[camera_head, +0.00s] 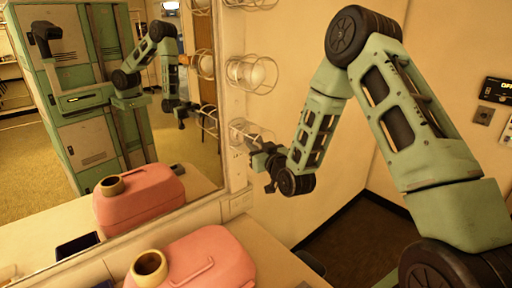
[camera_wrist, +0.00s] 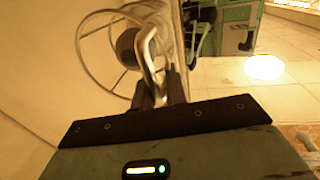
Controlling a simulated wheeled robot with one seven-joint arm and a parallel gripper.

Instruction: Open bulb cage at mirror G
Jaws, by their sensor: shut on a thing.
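A wire bulb cage (camera_head: 246,130) sticks out from the mirror's right frame, the lowest cage in view. In the head view my gripper (camera_head: 262,160) is at its lower right side. In the wrist view the cage's wire rings (camera_wrist: 92,62) spread to the left, with a dark round shape inside. My gripper (camera_wrist: 160,88) is shut on a pale wire part of this cage. The fingers hide part of the grip, and I cannot tell whether the cage is open. The large mirror (camera_head: 190,190) fills the left; no letter G is readable on it.
Another caged bulb (camera_head: 252,73) is above, with one more at the top edge. A pink jug (camera_head: 200,262) stands on the counter (camera_head: 268,262) below. A wall panel (camera_head: 497,91) is at far right. The green lockers and second arm are reflections.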

